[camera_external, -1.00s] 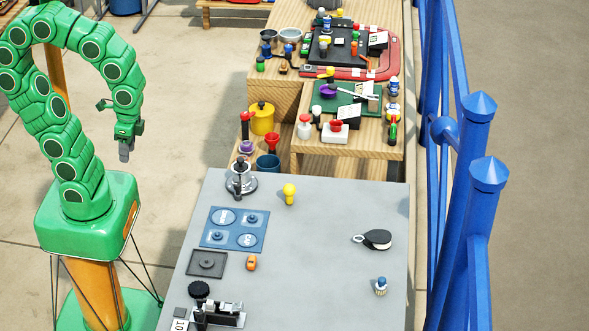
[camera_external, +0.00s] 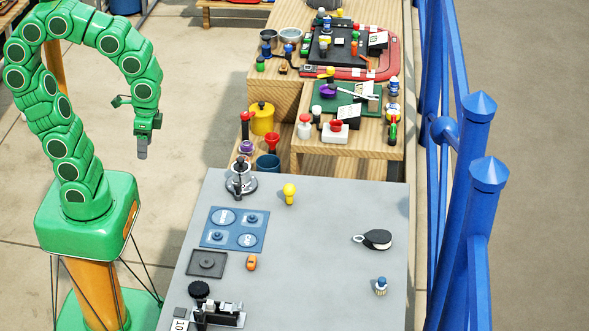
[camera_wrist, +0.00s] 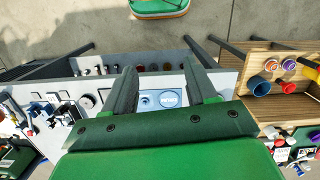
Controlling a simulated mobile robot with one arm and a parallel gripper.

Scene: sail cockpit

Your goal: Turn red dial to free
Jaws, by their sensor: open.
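My gripper (camera_external: 142,150) hangs open and empty in the air to the left of the grey table, fingers pointing down. In the wrist view its two fingers (camera_wrist: 160,68) stand apart, with the grey table's side and top between and beyond them. A row of small round dark knobs (camera_wrist: 153,67) runs along the side of the table there; some look brownish or reddish, but they are too small to tell which is the red dial or read any marks. That side is hidden in the external view.
The grey table (camera_external: 320,215) bears a blue panel (camera_external: 234,229) with round parts, a winch-like piece (camera_external: 240,180), a yellow knob (camera_external: 289,193), a black block (camera_external: 376,239) and a clamp-like device (camera_external: 218,314). Wooden benches (camera_external: 370,143) with several items stand behind. Blue railing (camera_external: 471,200) borders the right.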

